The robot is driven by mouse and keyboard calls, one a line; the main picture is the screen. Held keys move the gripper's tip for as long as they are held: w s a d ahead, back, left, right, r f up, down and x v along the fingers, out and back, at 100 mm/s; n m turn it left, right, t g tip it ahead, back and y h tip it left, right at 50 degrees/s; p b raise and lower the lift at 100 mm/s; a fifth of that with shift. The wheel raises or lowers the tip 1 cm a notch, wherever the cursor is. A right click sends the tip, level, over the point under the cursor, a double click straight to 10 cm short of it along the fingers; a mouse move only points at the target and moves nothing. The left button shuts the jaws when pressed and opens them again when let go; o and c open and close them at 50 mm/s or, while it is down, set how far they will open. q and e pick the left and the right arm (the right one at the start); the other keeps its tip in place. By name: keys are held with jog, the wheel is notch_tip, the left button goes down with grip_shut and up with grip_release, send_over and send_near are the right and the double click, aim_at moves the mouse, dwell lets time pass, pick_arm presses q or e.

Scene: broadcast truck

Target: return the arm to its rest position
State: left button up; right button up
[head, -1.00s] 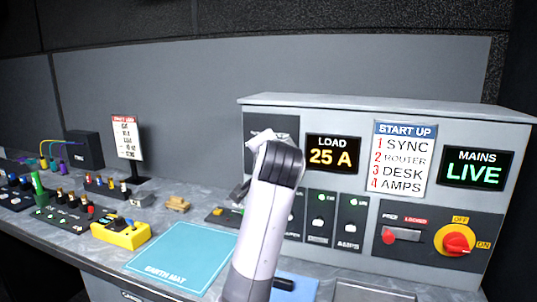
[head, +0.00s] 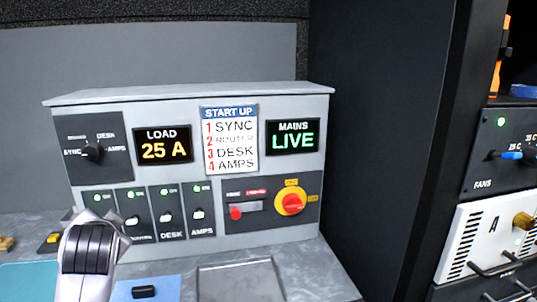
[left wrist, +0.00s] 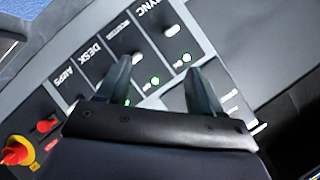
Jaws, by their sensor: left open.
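My left arm comes in at the lower left of the head view, in front of the grey power panel (head: 90,190). Its gripper is mostly hidden there behind the wrist. In the left wrist view the left gripper (left wrist: 157,68) is open, its two fingers apart with nothing between them. Behind the fingers is the row of breaker switches, SYNC, ROUTER, DESK and AMPS (head: 198,213), with green lights lit; contact cannot be told. The panel shows LOAD 25 A (head: 163,146) and MAINS LIVE (head: 293,137). My right gripper is not in view.
The selector knob (head: 92,151) is at upper left, the red rotary switch (head: 291,203) at lower right. A blue pad (head: 165,291) with a black handle and a grey tray (head: 238,284) lie in front. A dark wall (head: 375,140) and equipment rack (head: 497,230) stand right.

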pick_arm(q)
jog(key=s+d+f+g+h, duration=0.2)
jog(key=s+f, duration=0.5)
jog(key=f, duration=0.4)
jog(key=s+d+f+n+g+h, duration=0.15)
jog(key=s+f, duration=0.25)
jog(key=s, duration=0.4)
jog(key=s+d+f+g+h, duration=0.25)
jog(key=s+f, duration=0.25)
jog(key=s, duration=0.3)
jog(key=s+d+f+g+h, duration=0.1)
jog(key=s+d+f, duration=0.25)
jog(key=s, duration=0.45)
jog(key=w+d+f+t+h, duration=0.2)
jog(key=w+f+t, duration=0.4)
jog(key=f, duration=0.4)
jog(key=shift+d, duration=0.45)
jog(key=shift+w+t, duration=0.1)
jog(key=shift+t, duration=0.2)
